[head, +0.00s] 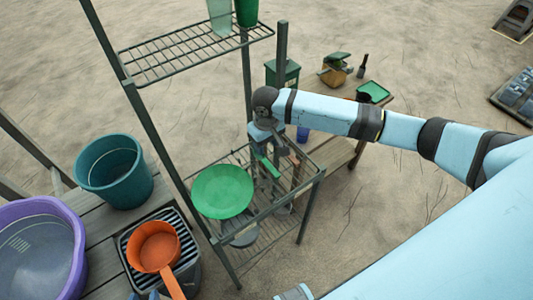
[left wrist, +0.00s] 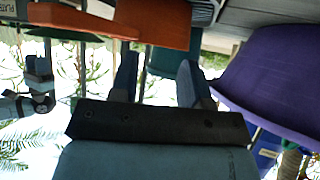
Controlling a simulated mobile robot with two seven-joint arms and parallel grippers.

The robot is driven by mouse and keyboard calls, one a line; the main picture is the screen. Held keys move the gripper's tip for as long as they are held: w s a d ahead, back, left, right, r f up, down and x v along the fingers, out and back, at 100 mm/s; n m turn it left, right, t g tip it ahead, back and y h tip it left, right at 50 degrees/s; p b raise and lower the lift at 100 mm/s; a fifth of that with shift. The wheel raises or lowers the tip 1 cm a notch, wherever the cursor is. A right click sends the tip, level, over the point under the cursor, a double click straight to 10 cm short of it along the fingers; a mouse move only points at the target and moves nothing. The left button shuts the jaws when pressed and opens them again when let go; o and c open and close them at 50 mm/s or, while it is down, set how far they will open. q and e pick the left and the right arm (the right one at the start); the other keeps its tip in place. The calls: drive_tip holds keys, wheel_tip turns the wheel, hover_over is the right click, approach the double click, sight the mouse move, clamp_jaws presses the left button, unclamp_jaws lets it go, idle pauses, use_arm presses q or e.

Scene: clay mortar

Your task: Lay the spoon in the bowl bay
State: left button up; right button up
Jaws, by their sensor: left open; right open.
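My right gripper (head: 272,150) is open and points down over the lower shelf of a wire rack (head: 262,208). A narrow green piece (head: 267,166) lies just below it; it may be the spoon, but its ends are hidden and I cannot tell if the fingers touch it. A green round dish (head: 222,191) is beside it on the left of that shelf. I cannot make out which part is the bowl bay. My left gripper (head: 148,296) barely shows at the bottom edge; in the left wrist view (left wrist: 157,78) its fingers are apart and empty.
An orange handled pan (head: 153,247) sits on a slatted drainer, near my left gripper. A purple tub (head: 40,250) and teal bucket (head: 115,172) stand left. The upper shelf (head: 195,53) holds green cups (head: 246,12). A low bench (head: 335,158) lies right of the rack.

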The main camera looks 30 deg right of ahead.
drive_tip(key=shift+r, duration=1.55)
drive_tip(key=shift+f, duration=0.1)
drive_tip(key=s+a+f+y, duration=0.1)
drive_tip(key=a, duration=0.1)
drive_tip(key=s+a+f+n+t+y+p, duration=0.1)
drive_tip(key=s+a+f, duration=0.1)
drive_tip(key=a, duration=0.1)
drive_tip(key=s+a+f+t+y, duration=0.1)
drive_tip(key=a, duration=0.2)
drive_tip(key=shift+s+f+p, duration=0.25)
drive_tip(key=shift+f+p, duration=0.05)
drive_tip(key=shift+f, duration=0.05)
drive_tip(key=s+a+t, duration=0.1)
drive_tip(key=s+a+f+t+y+p, duration=0.1)
drive_tip(key=s+a, duration=0.1)
drive_tip(key=s+a+t+y, duration=0.1)
drive_tip(key=s, duration=0.1)
drive_tip(key=shift+s+a+f+n, duration=0.1)
drive_tip(key=shift+a+f+n, duration=0.05)
drive_tip(key=shift+f+n, duration=0.2)
drive_tip(key=s+d+t+h+p, duration=0.1)
drive_tip(key=s+d+t, duration=0.2)
drive_tip(key=s, duration=0.3)
drive_tip(key=s+d+t+p, duration=0.1)
drive_tip(key=s+d+t, duration=0.2)
drive_tip(key=s, duration=0.3)
drive_tip(key=shift+s+h+p, duration=0.35)
drive_tip(key=shift+s+h, duration=0.05)
